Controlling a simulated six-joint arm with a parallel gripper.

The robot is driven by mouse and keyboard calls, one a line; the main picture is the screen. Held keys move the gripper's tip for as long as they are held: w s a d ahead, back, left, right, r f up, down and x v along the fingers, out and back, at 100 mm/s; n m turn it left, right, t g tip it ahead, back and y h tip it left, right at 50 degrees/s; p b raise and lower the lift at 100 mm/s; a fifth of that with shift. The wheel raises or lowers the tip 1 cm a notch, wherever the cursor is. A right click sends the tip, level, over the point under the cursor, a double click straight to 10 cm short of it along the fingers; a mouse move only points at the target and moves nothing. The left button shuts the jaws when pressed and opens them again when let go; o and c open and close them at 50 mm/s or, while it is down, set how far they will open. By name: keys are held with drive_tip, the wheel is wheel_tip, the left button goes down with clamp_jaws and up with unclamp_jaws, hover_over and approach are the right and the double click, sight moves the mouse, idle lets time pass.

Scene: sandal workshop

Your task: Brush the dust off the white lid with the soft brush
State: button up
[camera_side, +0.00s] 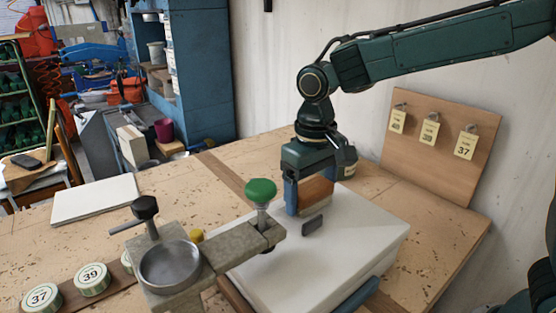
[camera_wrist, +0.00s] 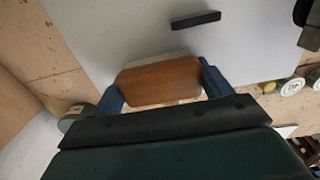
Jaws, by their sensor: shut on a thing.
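The white lid (camera_side: 345,262) is a broad flat white slab on the wooden bench; it also fills much of the wrist view (camera_wrist: 125,28). My gripper (camera_side: 312,198) points down over the lid's far part. Its blue fingers are shut on the brush (camera_side: 316,191), a brown wooden block that shows between them in the wrist view (camera_wrist: 158,82). The bristles are mostly hidden; I cannot tell whether they touch the lid. A small dark bar (camera_side: 313,225) is on the lid near the brush, also visible in the wrist view (camera_wrist: 195,20). I cannot make out dust.
A clamp with a green knob (camera_side: 260,191) overhangs the lid's left side. A round metal dish (camera_side: 169,265) is beside it. Round tins (camera_side: 92,279) lie front left. A tag board (camera_side: 437,150) leans on the wall. The bench's back left is mostly clear.

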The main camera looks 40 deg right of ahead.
sight(324, 180)
drive_tip(key=shift+d+f, duration=0.1)
drive_tip(key=shift+d, duration=1.35)
drive_tip(key=shift+a, duration=2.2)
drive_tip(key=shift+a, duration=0.15)
drive_tip(key=shift+a, duration=1.95)
drive_tip(key=shift+w, duration=0.1)
drive_tip(key=shift+w, duration=0.5)
drive_tip(key=shift+w, duration=0.15)
